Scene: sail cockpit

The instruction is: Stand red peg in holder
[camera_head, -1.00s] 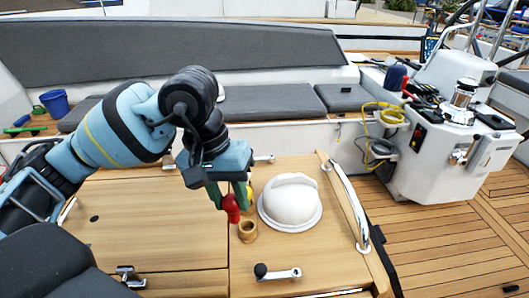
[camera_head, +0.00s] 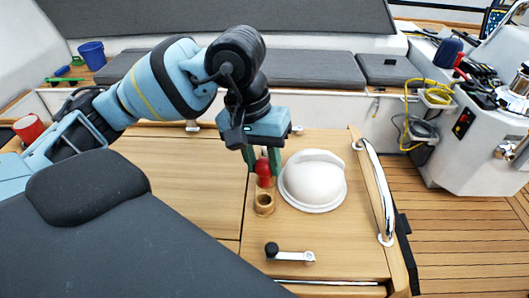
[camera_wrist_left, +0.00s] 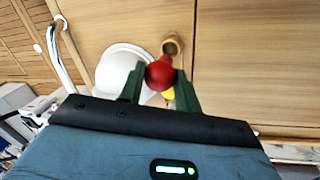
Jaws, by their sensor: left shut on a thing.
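My left gripper (camera_head: 262,160) points down and is shut on the red peg (camera_head: 263,170), whose rounded red head shows between the fingers. The red peg also shows in the left wrist view (camera_wrist_left: 160,75). The holder (camera_head: 264,203), a small round wooden cup with an open top, stands on the wooden table top (camera_head: 180,180). In the left wrist view the holder (camera_wrist_left: 172,45) is just beyond the peg's head. The peg's lower end is mostly hidden, and I cannot tell whether it touches the holder. My right gripper is not in view.
A white dome (camera_head: 313,180) stands right beside the holder. A winch handle (camera_head: 289,252) lies in front, and a chrome rail (camera_head: 375,190) runs along the right edge. A small yellow thing (camera_wrist_left: 168,93) shows beside the peg. The table left of the holder is clear.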

